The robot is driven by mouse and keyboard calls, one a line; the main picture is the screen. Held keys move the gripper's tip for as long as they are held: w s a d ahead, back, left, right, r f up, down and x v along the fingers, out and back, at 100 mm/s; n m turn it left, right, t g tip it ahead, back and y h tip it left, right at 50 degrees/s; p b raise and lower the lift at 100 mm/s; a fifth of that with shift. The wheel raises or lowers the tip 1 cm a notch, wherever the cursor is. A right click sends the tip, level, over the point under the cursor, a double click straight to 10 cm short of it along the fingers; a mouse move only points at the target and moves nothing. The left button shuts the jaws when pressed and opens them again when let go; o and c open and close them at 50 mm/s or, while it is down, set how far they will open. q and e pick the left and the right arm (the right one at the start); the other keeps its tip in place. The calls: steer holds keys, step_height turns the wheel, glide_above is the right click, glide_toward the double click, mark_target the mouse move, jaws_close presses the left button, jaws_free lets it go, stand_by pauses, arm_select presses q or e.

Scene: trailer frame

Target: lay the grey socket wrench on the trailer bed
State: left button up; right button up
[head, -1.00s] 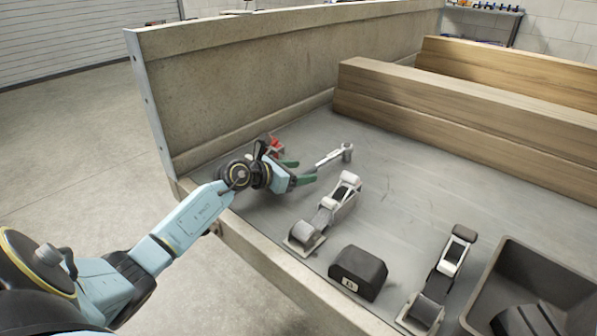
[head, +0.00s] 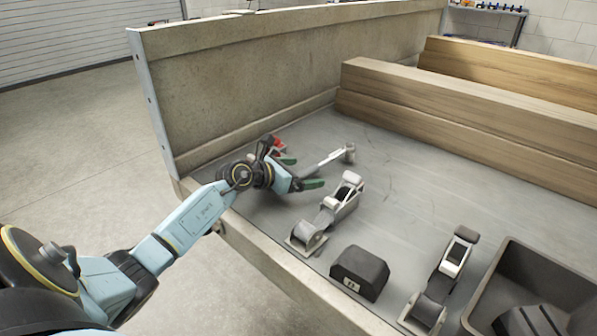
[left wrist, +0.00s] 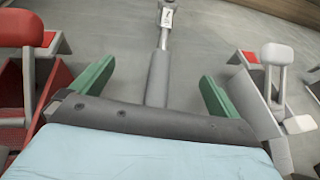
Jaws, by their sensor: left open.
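The grey socket wrench (head: 328,161) lies on the grey trailer bed (head: 395,180), its head end pointing away from my left gripper (head: 302,173). In the left wrist view the wrench's dark handle (left wrist: 159,76) runs between the two green fingers of the left gripper (left wrist: 157,88), with a gap on each side. The left gripper is open, low over the bed. The near end of the handle is hidden behind the gripper body. My right gripper is in neither view.
A red ratchet (head: 277,145) sits just left of the gripper. A grey ratchet buckle (head: 328,215) is close on its right. A black block (head: 359,272), another buckle (head: 443,280) and a dark bin (head: 540,262) stand further right. Wooden beams (head: 465,120) lie behind.

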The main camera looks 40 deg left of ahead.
arm_select(q)
steer(key=p+v, duration=0.3)
steer(key=v, duration=0.9)
steer(key=shift+p, duration=0.4)
steer(key=shift+s+a+r, duration=0.2)
steer(key=shift+s+a, duration=0.05)
steer(key=shift+s, duration=0.4)
